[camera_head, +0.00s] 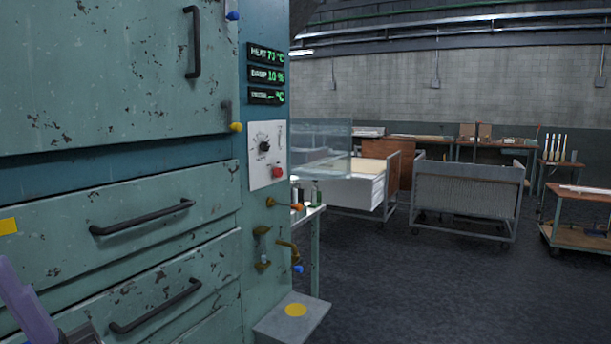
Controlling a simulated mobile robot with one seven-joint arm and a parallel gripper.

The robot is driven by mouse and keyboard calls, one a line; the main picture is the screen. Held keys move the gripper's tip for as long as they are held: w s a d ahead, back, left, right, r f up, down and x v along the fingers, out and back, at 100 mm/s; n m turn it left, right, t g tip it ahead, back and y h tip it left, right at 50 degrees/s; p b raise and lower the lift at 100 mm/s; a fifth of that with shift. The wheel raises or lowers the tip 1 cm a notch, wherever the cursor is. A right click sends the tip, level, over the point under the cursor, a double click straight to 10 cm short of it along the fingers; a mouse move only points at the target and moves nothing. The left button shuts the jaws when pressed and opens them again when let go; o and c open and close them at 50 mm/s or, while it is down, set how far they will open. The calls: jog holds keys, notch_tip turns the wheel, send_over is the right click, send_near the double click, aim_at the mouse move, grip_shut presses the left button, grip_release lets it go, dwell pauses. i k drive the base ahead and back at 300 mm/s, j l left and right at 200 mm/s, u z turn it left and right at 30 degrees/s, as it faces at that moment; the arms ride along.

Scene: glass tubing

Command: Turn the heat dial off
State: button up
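The heat dial (264,146) is a small black knob on a white panel with scale marks around it. The panel is on the narrow blue side of the green cabinet. A red button (278,171) is below the dial on the same panel. Above it, a green HEAT readout (266,55) shows about 71 °C. The dial's exact pointer setting is too small to read. A purple part, likely of my arm, shows at the lower left edge, far from the dial. My gripper's fingers are not in view.
The worn green cabinet (120,190) fills the left, with protruding black drawer handles (145,217). Brass valves (262,231) stick out below the panel. A low grey ledge with a yellow disc (296,310) juts out at the bottom. Open dark floor (440,290) lies right; wheeled carts (468,190) stand farther back.

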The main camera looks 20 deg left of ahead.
aim_at(265, 146)
jog(key=i, duration=1.3)
jog(key=i+u, duration=0.1)
jog(key=i, duration=0.5)
jog(key=i+l+u, duration=0.1)
jog(key=i, duration=0.5)
jog(key=i+u, duration=0.1)
jog(key=i+l, duration=0.05)
